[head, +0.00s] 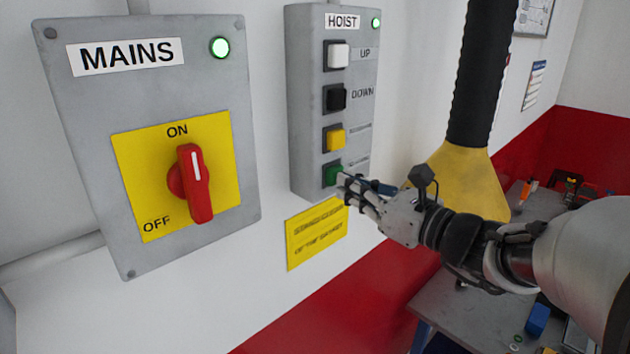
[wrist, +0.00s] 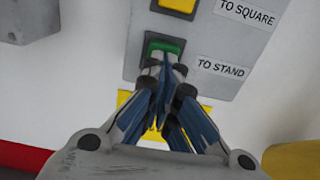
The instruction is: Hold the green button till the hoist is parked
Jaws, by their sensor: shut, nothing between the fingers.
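The green button (head: 332,174) is the lowest on the grey HOIST panel (head: 305,110), which hangs on the white wall. In the wrist view the green button (wrist: 166,46) has the label "TO STAND" beside it. My gripper (head: 345,183) is shut and empty, with its fingertips at the green button's lower edge. In the wrist view the tips of my gripper (wrist: 168,62) overlap the bottom of the button. I cannot tell whether they press it. The small green lamp (head: 376,22) on the panel is lit. The hoist itself is not recognisable in either view.
A grey MAINS box (head: 75,130) with its red switch (head: 194,183) at ON is to the left, its lamp lit. A yellow notice (head: 317,232) is below the panel. A black hose with a yellow hood (head: 462,180) hangs to the right above a cluttered grey bench (head: 450,300).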

